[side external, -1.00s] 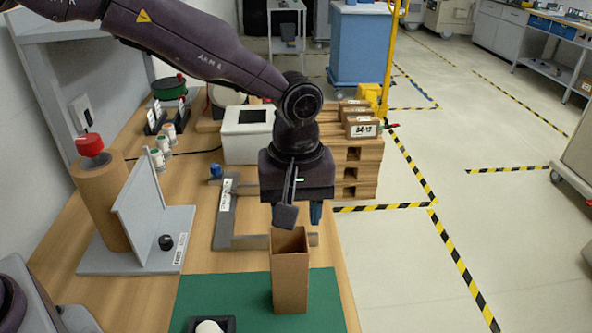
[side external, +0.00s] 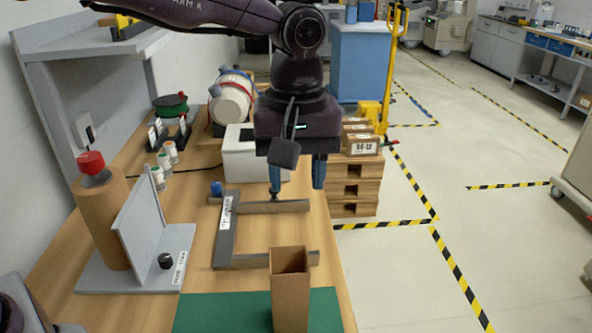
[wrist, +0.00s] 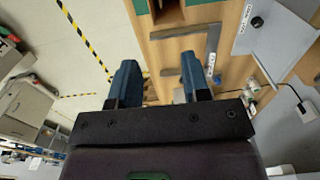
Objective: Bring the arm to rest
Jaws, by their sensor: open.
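My gripper (side external: 297,188) is raised above the wooden table (side external: 190,240), over the grey U-shaped frame (side external: 228,232). Its two blue fingers are apart with nothing between them. They also show apart in the wrist view (wrist: 158,80). A tall open-topped cardboard box (side external: 291,290) stands upright on the green mat (side external: 225,312), in front of and below my gripper and apart from it. In the wrist view only part of the box (wrist: 168,12) shows at the top edge.
A grey angled stand (side external: 140,225) and a brown cylinder with a red cap (side external: 98,220) stand at left. A white box (side external: 240,145) is behind my gripper. Stacked pallets (side external: 350,188) stand beyond the table's right edge. The taped floor at right is open.

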